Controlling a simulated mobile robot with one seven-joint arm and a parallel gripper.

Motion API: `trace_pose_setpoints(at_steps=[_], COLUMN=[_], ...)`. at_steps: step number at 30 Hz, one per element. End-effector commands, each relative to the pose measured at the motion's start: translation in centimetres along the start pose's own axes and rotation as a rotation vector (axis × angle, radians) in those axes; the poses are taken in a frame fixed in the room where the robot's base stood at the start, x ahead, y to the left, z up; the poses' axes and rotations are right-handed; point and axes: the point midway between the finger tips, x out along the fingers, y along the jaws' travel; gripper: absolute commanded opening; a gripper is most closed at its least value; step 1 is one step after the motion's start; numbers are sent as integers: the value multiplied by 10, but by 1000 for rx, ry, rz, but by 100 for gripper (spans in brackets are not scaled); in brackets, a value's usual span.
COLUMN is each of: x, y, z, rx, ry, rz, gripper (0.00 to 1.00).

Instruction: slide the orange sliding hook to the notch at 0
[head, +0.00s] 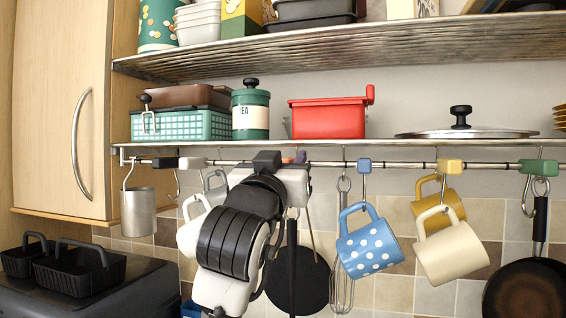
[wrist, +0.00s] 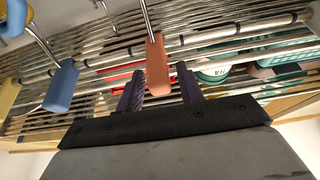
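The orange sliding hook (wrist: 157,62) hangs on the rail in the middle of the wrist view. Its block reaches down between the two dark fingers of my gripper (wrist: 159,74). The fingers are apart, with a narrow gap visible on each side of the block. In the head view only a sliver of orange shows behind my gripper (head: 289,160), which is up at the rail. The rail (head: 402,164) has dark bands along it. No number 0 is readable, so I cannot tell which notch it is.
A blue hook (head: 364,166) holds a dotted mug (head: 370,243) to the right. Yellow (head: 450,166) and green (head: 538,166) hooks are farther right. A white hook (head: 191,162) and a dark one (head: 165,163) are left. A shelf (head: 260,141) runs just above the rail.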

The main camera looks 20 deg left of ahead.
Motion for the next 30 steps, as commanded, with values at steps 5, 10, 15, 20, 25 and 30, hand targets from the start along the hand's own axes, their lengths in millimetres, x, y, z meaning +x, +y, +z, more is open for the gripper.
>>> trace_pose_setpoints(at_steps=[5, 10, 15, 20, 25, 30], x=[0, -2, -22, -58, -97, -124], y=[0, 0, 0, 0, 0, 0], z=[0, 1, 3, 5, 4, 2], rx=[0, 0, 1, 1, 3, 1], ry=[-1, -1, 1, 3, 2, 2], rz=[0, 0, 0, -1, -1, -1], gripper=[42, 42, 42, 42, 42, 42])
